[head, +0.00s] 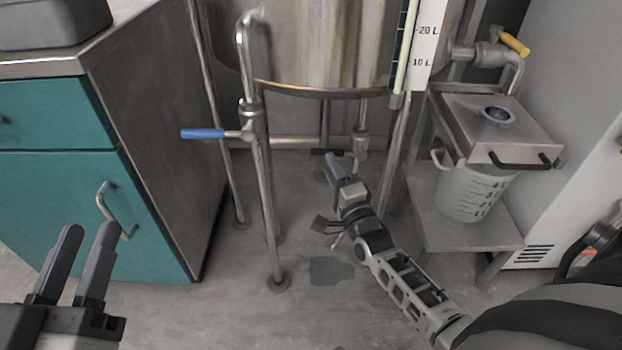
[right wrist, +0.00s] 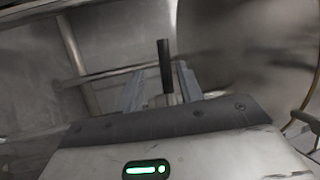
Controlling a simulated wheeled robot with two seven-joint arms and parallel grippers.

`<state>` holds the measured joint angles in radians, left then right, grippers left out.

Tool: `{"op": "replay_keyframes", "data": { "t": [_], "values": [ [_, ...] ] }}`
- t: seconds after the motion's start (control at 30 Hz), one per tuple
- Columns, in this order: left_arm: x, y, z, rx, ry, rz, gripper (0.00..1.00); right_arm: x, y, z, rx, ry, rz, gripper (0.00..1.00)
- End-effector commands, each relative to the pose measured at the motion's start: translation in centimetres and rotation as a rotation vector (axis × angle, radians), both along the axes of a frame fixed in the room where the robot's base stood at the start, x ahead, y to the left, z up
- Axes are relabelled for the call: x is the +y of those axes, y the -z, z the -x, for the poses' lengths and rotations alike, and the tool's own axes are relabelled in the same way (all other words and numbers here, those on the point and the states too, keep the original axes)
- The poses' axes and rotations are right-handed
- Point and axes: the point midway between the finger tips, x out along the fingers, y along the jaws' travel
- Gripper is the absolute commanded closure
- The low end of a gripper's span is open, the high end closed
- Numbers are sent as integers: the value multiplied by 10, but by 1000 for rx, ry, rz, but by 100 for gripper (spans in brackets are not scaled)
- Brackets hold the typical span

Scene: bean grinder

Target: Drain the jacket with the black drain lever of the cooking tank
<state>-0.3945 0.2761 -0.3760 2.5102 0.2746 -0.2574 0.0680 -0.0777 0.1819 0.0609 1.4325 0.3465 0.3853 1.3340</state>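The steel cooking tank (head: 315,50) stands on legs at the top middle of the head view. Its black drain lever (head: 326,152) is under the tank, on a small vertical valve (head: 361,142). My right gripper (head: 333,168) reaches in below the tank, with its tips close to the lever. In the right wrist view the black lever (right wrist: 165,66) points upward between the two apart fingers of my right gripper (right wrist: 158,85). I cannot tell whether either finger touches it. My left gripper (head: 86,238) is open and empty at the lower left, in front of the teal cabinet.
A blue-handled valve (head: 203,134) sits on a pipe at the tank's front left. A teal cabinet (head: 70,190) stands at the left. A steel stand (head: 470,225) at the right holds a measuring jug (head: 468,192). A yellow-handled valve (head: 514,43) is above it. A dark patch (head: 331,271) marks the floor.

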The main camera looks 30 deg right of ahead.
Motion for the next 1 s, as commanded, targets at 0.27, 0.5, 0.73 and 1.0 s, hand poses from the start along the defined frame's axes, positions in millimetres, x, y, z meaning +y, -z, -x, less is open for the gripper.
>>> {"op": "replay_keyframes", "data": {
  "t": [0.27,0.5,0.73,1.0],
  "values": [
    [-1,-19,0,0,3,0,64,7,8,57,2,3,-3,63],
    [-1,-29,0,0,3,0,64,14,17,104,2,4,-4,63],
    [-1,-76,0,0,3,0,64,43,-21,110,112,-52,159,63],
    [-1,-125,0,0,3,0,64,80,-60,119,250,-140,394,63]
  ]
}}
